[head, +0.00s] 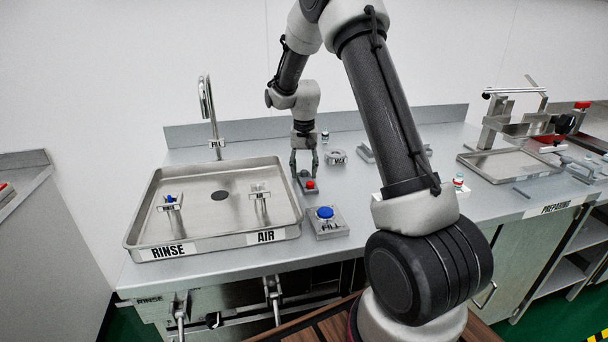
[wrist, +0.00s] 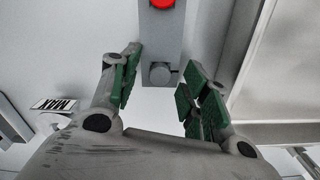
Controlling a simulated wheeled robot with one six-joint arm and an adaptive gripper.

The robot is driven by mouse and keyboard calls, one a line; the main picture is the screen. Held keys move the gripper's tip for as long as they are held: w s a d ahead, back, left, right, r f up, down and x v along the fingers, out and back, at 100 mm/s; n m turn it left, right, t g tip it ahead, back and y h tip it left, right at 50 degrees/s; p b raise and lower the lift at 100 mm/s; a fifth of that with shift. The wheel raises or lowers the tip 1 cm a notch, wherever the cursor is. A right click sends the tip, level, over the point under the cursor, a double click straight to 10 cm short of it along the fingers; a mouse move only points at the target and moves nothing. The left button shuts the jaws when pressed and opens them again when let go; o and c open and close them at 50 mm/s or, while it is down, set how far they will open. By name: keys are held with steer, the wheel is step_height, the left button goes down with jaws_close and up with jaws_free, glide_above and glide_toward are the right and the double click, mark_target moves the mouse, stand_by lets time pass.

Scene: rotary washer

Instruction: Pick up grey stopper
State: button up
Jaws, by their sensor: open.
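A small round grey stopper (wrist: 159,74) sits at one end of a grey block (wrist: 160,38) in the wrist view. The block has a red button (wrist: 162,3) at its other end, cut by the top edge. My gripper (wrist: 162,62) is open, with its green-padded fingers apart on either side of the stopper and a gap on both sides. In the head view, my gripper (head: 304,172) points down just above the block, behind the red button (head: 310,185). There the stopper cannot be made out between the fingers.
The sink tray (head: 219,194), labelled RINSE and AIR, stands close left of my gripper. A blue FILL button (head: 325,212) is in front. A part labelled MAX (head: 337,158) and a small vial (head: 325,136) stand behind. A preparing tray (head: 505,163) is far right.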

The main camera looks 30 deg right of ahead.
steer(key=shift+c, duration=0.3)
steer(key=c, duration=0.8)
steer(key=shift+r, duration=0.1)
